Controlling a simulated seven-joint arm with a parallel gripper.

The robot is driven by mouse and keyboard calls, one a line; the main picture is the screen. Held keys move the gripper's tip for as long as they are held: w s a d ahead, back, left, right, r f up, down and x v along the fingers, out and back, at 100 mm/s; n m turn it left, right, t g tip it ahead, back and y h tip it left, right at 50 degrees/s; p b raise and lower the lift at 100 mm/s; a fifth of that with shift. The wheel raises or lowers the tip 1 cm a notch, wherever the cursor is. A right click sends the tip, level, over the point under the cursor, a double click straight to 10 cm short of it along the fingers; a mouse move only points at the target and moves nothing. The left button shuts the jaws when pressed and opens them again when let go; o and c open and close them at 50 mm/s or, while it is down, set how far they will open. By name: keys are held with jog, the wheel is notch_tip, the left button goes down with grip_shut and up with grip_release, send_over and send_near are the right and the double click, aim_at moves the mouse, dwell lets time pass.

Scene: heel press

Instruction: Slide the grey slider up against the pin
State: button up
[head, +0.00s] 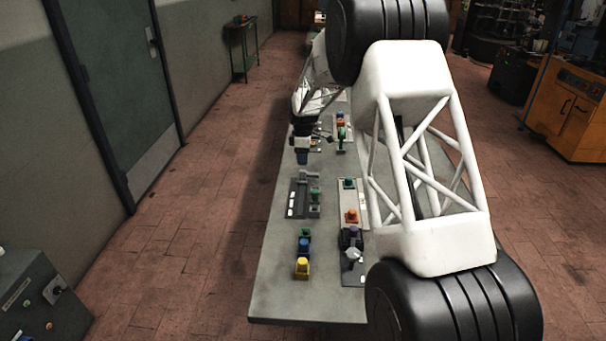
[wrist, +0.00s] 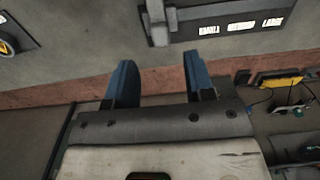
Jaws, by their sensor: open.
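My gripper (head: 302,158) is above the table's left side, pointing down, with blue fingers. In the wrist view the two fingers of my gripper (wrist: 160,72) stand apart with nothing between them. A dark panel (head: 299,208) with white labels lies on the table, nearer the head camera than my gripper. A grey block-like part (head: 309,176) at this panel's far end may be the grey slider. In the wrist view a grey upright part (wrist: 157,25) stands at the end of the labelled dark panel (wrist: 235,30), beyond my fingers and apart from them. I cannot make out the pin.
Green, blue and yellow buttons (head: 302,268) stand at the table's near end. A light panel (head: 349,190) with green and orange buttons is to the right, partly hidden by my arm. Bare table top (head: 285,300) shows at the near edge.

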aim_at(303, 170)
jog(key=shift+f, duration=0.1)
jog(key=shift+f, duration=3.8)
grip_shut()
